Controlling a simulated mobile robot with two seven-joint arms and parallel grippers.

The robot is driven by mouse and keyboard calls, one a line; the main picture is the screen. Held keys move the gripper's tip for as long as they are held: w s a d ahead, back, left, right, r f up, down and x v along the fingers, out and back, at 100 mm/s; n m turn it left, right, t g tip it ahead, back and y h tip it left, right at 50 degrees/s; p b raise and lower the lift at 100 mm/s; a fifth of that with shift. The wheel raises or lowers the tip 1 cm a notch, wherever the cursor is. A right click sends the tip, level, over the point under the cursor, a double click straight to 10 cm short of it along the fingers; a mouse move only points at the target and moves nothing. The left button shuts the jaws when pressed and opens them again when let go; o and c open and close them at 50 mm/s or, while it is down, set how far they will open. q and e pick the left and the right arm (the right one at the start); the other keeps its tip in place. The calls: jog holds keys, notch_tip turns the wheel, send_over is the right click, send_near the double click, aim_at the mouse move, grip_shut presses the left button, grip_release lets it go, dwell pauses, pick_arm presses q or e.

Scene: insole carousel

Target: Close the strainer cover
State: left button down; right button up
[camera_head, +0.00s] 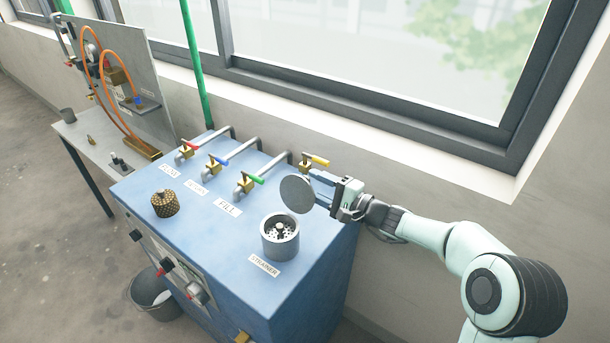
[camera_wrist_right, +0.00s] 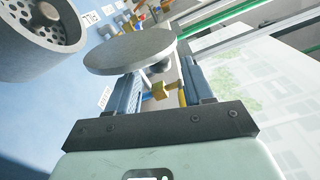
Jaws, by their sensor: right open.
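The strainer (camera_head: 267,245) is a grey metal cup with a perforated inside, on the blue cabinet top behind its "STRAINER" label. Its mouth is uncovered; part of it shows at the upper left of the right wrist view (camera_wrist_right: 25,62). The round grey cover (camera_head: 296,194) stands raised and steeply tilted above the cup's back right side. My right gripper (camera_head: 318,187) is open right beside the cover, coming from the right. In the right wrist view the cover (camera_wrist_right: 130,50) lies across the fingertips; contact cannot be told. My left gripper is not in view.
The blue cabinet (camera_head: 215,240) carries several valves with coloured handles along its back, the yellow one (camera_head: 316,159) close behind my right gripper. A brass perforated basket (camera_head: 165,203) stands at left. A window wall is behind; a bucket (camera_head: 155,297) is on the floor.

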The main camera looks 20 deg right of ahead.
aim_at(305, 181)
jog(key=p+x, duration=0.1)
jog(key=x, duration=0.3)
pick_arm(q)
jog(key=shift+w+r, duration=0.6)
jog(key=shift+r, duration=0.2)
pick_arm(e)
jog(key=shift+s, duration=0.1)
